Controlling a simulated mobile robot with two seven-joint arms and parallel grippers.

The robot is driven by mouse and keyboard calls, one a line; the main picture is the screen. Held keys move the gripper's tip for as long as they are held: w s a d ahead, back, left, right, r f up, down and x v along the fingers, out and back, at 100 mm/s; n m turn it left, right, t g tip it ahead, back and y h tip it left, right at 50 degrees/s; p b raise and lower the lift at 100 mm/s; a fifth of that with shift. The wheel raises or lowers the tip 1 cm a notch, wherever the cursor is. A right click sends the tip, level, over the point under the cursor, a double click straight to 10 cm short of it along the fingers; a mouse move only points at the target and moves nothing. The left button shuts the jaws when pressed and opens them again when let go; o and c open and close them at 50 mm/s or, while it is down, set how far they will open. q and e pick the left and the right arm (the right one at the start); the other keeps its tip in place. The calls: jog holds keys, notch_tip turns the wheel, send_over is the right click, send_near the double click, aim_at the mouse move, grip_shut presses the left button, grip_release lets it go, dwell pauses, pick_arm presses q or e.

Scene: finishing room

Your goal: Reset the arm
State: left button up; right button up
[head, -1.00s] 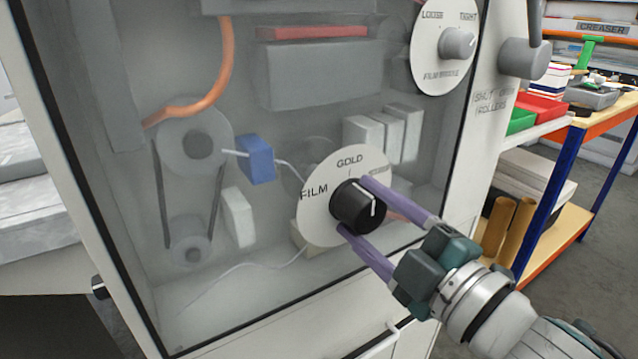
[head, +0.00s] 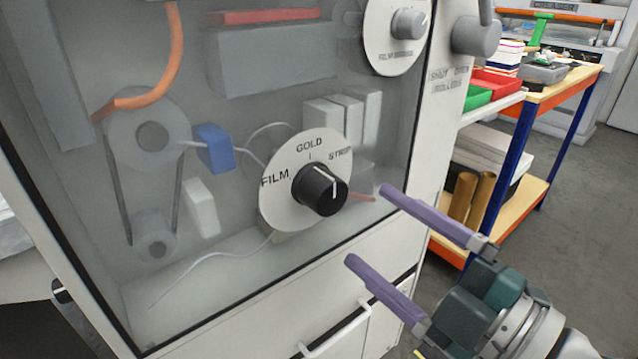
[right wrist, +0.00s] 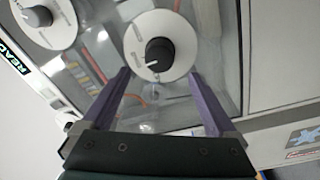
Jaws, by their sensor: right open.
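My right gripper (head: 366,225) is open and empty, its two purple fingers spread apart, to the lower right of the black selector knob (head: 320,188) and clear of it. The knob sits on a white dial (head: 276,206) marked FILM, GOLD and a partly hidden third word. My left gripper is not in view.
A second dial with a grey knob (head: 409,23) is above right. The machine's cabinet has a white handle (head: 335,330) below. A shelf unit with a blue post (head: 508,155), red tray (head: 495,83) and gold rolls (head: 475,197) stands at right. Grey floor is open beyond it.

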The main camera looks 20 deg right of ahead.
jog(key=shift+v, duration=0.75)
jog(key=s+d+r+m+g+h+p, duration=0.2)
jog(key=d+r+m+g+h+p, duration=0.3)
jog(key=m+h+p, duration=0.4)
jog(key=s+a+r+m+g+y+p, duration=0.1)
jog(key=s+a+r+m+g+p, duration=0.2)
jog(key=s, duration=0.4)
jog(key=s+r+m+g+y+p, duration=0.1)
jog(key=s+m+g, duration=0.2)
jog(key=s+g, duration=0.3)
jog(key=w+p+v, duration=0.2)
jog(key=p+v, duration=1)
jog(key=w+r+p+v, duration=0.1)
jog(key=w+p+v, duration=0.2)
jog(key=p+v, duration=0.9)
jog(key=w+r+p+v, duration=0.1)
jog(key=w+p+v, duration=0.2)
jog(key=p+v, duration=0.9)
jog(key=shift+r+p, duration=0.35)
jog(key=shift+p, duration=0.4)
